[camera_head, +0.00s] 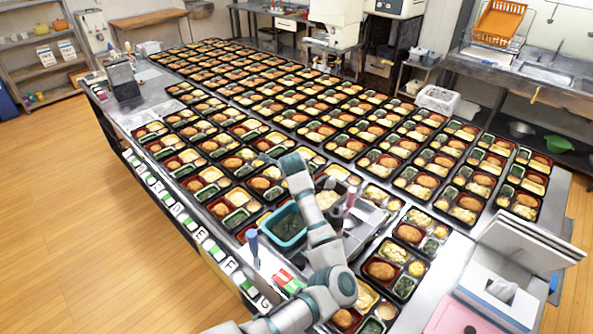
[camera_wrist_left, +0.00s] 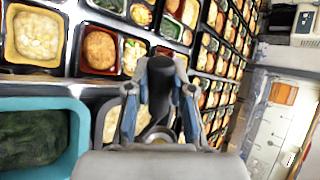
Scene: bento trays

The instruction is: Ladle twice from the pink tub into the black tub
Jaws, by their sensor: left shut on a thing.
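I cannot make out the black tub, and my arm covers part of the serving area. My right gripper is not in view.
A teal tub (camera_head: 287,228) with dark green food stands left of my arm. Blue (camera_head: 252,243) and reddish (camera_head: 349,197) handles stand upright nearby. Rows of filled bento trays (camera_head: 300,118) cover most of the table. A white-grey box (camera_head: 500,285) stands at the right.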

